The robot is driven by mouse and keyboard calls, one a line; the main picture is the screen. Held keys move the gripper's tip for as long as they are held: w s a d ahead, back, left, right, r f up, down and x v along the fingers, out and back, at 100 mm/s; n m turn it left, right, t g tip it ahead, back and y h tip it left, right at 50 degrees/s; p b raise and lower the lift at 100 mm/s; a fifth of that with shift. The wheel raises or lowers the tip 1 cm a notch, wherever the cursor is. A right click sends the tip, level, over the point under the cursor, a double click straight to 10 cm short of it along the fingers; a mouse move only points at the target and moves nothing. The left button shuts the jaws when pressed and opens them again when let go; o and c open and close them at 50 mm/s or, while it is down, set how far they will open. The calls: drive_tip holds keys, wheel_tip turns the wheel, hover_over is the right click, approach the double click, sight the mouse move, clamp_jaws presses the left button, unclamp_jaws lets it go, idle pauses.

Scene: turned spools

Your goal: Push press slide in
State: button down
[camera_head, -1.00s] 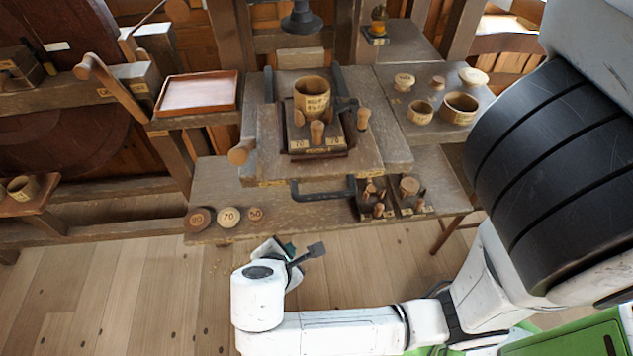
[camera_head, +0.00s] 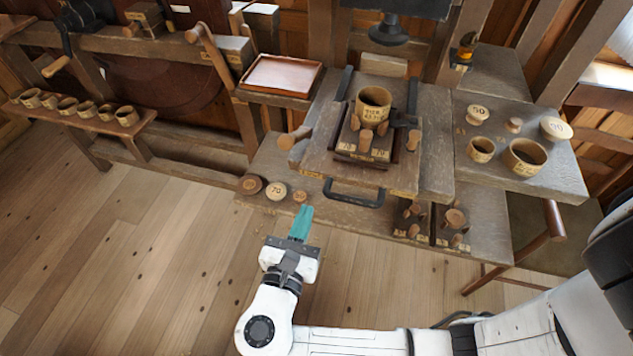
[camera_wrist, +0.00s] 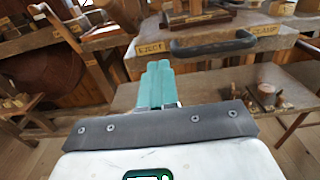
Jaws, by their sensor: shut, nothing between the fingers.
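The press slide is a grey wooden board (camera_head: 318,166) on the press bench, with a black bar handle (camera_head: 355,197) along its front edge. A dark block fixture (camera_head: 362,152) with wooden pegs sits on the slide and carries a wooden cup (camera_head: 373,103). The black press ram (camera_head: 389,36) hangs above and behind the cup. My gripper (camera_head: 302,222) is shut and empty, in front of the bench and left of the handle, apart from it. In the wrist view the teal fingers (camera_wrist: 158,86) point toward the slide front, below the handle (camera_wrist: 213,46) and left of it.
Round wooden discs (camera_head: 275,190) lie on the lower shelf's left front. A reddish tray (camera_head: 282,76) stands left of the slide. Cups and knobs (camera_head: 525,155) stand on the right side table. Small peg blocks (camera_head: 411,219) sit below the slide. The floor (camera_head: 150,255) to the left is clear.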

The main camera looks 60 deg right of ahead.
drive_tip(key=p, duration=0.1)
approach(331, 141)
drive_tip(key=shift+a+f, duration=0.8)
drive_tip(key=shift+f, duration=0.05)
drive_tip(key=p+x, duration=0.1)
drive_tip(key=x, duration=1.2)
drive_tip(key=shift+d, duration=0.2)
